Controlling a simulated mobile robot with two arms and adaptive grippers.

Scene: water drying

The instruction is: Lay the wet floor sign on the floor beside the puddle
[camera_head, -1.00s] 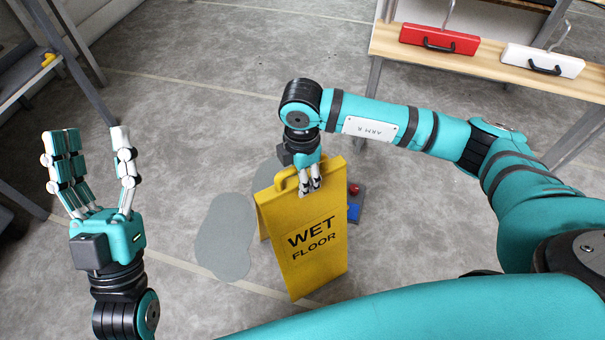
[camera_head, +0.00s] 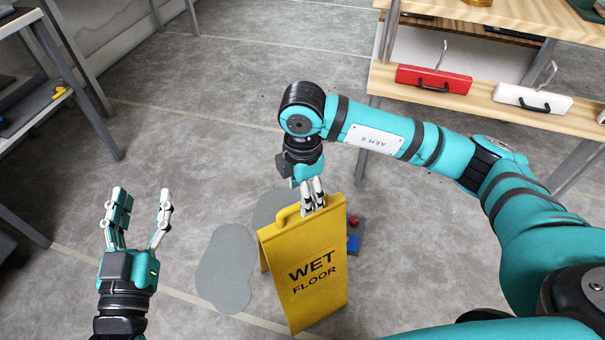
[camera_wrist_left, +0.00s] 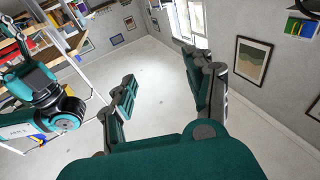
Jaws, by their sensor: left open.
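The yellow wet floor sign (camera_head: 318,285) stands upright on the floor in the head view, its two panels spread apart. The grey puddle (camera_head: 225,270) lies just left of it, and another part of it shows behind the sign. My left gripper (camera_head: 142,195) is open and empty, fingers up, left of the puddle. Its fingers also show apart in the left wrist view (camera_wrist_left: 165,75).
A small base with a red knob and blue block (camera_head: 354,243) sits behind the sign. A wooden bench (camera_head: 480,100) with red (camera_head: 433,79) and white (camera_head: 532,100) cases stands at the upper right. Dark shelving is at the left. The floor between is clear.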

